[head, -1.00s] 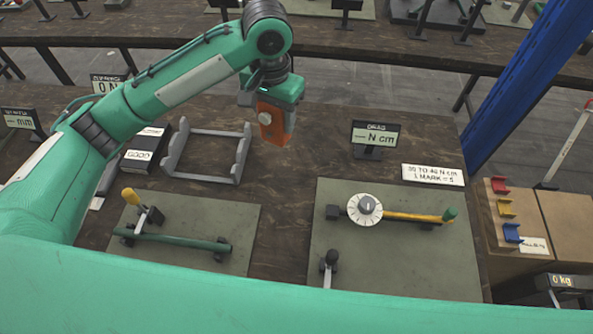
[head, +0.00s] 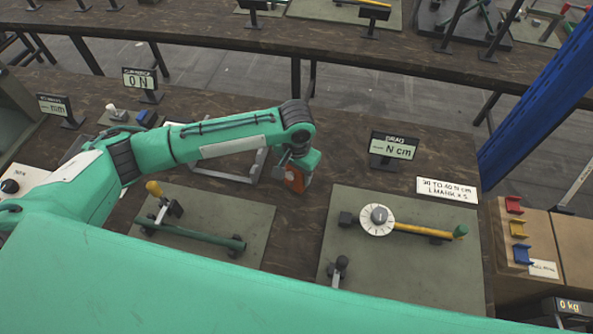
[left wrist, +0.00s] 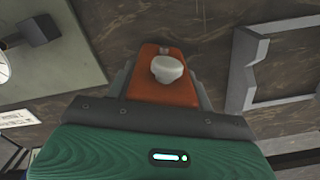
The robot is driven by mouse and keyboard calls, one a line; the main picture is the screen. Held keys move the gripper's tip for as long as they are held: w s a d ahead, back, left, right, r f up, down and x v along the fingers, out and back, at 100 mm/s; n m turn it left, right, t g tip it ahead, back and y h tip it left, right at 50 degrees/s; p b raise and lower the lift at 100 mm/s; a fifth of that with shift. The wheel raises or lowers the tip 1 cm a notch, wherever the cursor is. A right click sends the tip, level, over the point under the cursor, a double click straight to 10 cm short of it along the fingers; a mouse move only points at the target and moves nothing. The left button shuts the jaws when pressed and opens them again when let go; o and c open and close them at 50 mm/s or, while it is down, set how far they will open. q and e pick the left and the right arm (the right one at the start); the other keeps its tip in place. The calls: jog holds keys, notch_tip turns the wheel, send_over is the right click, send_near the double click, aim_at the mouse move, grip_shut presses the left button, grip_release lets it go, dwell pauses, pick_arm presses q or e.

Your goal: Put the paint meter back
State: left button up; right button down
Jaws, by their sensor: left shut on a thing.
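The paint meter, an orange block with a pale round knob, is in my left gripper (head: 297,172). In the head view the orange body (head: 293,180) shows just below the green wrist, low over the dark table. The left wrist view shows the meter (left wrist: 160,92) clasped between grey fingers (left wrist: 163,100). A grey open frame (head: 250,172) stands beside it, partly hidden behind my arm; it is at the right in the left wrist view (left wrist: 240,72). The meter is outside the frame. I cannot tell whether it touches the table. My right gripper is not in view.
A green mat with a dial and yellow bar (head: 400,270) lies to the right. A smaller mat with a green bar (head: 258,218) lies in front. The "N cm" display (head: 393,148) stands behind, right of the meter. Bare table lies between the mats and display.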

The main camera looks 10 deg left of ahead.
pick_arm(q)
jog(key=shift+f, duration=0.5)
jog(key=o, duration=1.1)
jog(key=shift+f, duration=0.1)
jog(key=shift+o, duration=0.2)
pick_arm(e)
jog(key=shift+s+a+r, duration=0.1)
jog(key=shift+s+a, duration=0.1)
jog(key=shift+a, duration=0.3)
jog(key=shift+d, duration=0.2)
pick_arm(q)
notch_tip(320, 180, up, 12)
jog(key=shift+f+b, duration=0.25)
jog(key=shift+b, duration=0.95)
jog(key=shift+r, duration=0.4)
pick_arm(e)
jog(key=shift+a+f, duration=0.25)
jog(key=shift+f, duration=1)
pick_arm(q)
jog(key=shift+r, duration=0.1)
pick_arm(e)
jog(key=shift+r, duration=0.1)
